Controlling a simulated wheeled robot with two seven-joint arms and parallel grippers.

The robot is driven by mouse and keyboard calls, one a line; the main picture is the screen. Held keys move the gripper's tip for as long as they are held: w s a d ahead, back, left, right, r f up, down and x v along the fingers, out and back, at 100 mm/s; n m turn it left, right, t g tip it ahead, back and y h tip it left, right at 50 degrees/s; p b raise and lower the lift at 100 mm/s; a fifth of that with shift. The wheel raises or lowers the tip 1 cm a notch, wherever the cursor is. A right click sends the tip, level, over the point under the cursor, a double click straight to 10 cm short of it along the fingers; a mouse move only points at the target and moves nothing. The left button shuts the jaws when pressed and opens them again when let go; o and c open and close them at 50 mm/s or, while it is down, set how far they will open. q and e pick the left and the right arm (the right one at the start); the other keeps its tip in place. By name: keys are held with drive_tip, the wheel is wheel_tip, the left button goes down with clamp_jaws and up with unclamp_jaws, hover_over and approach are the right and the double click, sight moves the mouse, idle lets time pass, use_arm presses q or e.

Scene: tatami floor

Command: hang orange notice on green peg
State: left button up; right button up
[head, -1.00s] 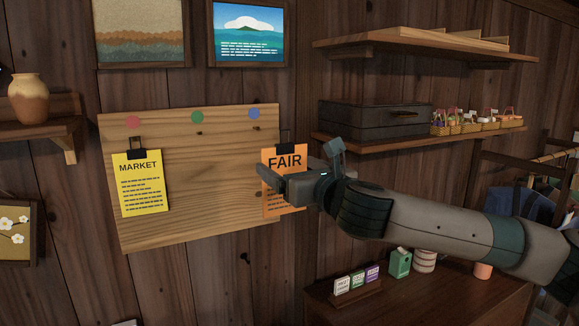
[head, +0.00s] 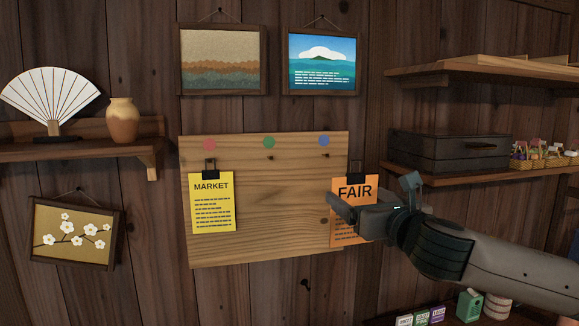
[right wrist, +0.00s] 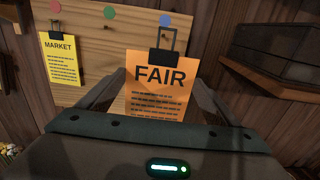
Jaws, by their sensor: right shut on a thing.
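The orange notice (head: 355,190), marked FAIR, has a black clip with a wire loop on top. My right gripper (head: 342,208) is shut on it, at the right edge of the wooden board (head: 270,220). In the right wrist view the notice (right wrist: 160,75) is between the fingers, its loop standing free above the clip. The green dot (head: 268,142) marks the top middle of the board, with a small dark peg (head: 269,156) below it. The peg is bare. The notice is right of it and lower. My left gripper is not in view.
A yellow MARKET notice (head: 212,205) hangs under the red dot (head: 209,145). A blue dot (head: 323,141) with a bare peg is at the board's right. Shelves with a dark case (head: 450,150) and small baskets (head: 540,155) stand right. The board's middle is clear.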

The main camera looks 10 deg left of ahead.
idle(0.3)
